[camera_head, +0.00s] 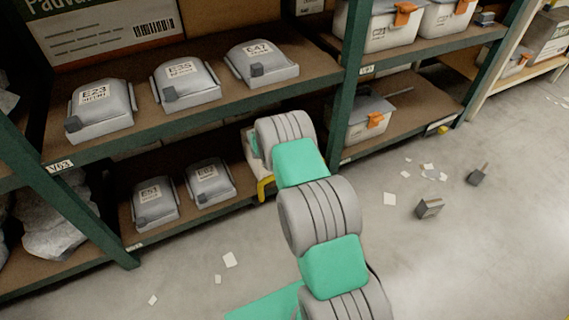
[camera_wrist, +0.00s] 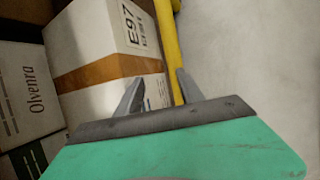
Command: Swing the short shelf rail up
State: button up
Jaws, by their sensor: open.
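The short shelf rail appears to be the yellow bar (camera_wrist: 168,42) in the wrist view. It runs from the top edge down between my fingers, beside a white box marked E97 (camera_wrist: 100,45). A small yellow part, likely the same rail, shows low by the shelf in the head view (camera_head: 265,188), mostly behind my arm. My gripper (camera_wrist: 160,77) is open, with a finger on each side of the bar in the picture. I cannot tell whether the fingers touch it. In the head view my arm hides the gripper.
Green-framed racks (camera_head: 345,90) hold grey packs (camera_head: 188,82) and white bins (camera_head: 378,28). A box marked Olvenra (camera_wrist: 30,90) stands at left in the wrist view. Papers (camera_head: 230,260) and small dark blocks (camera_head: 429,207) lie on the floor. The floor at right is mostly open.

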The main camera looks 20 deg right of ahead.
jog(key=p+v, duration=0.2)
jog(key=v, duration=0.5)
jog(key=shift+a+r+p, duration=0.15)
jog(key=shift+r+p, duration=0.15)
jog(key=shift+p, duration=0.05)
jog(key=shift+s, duration=0.15)
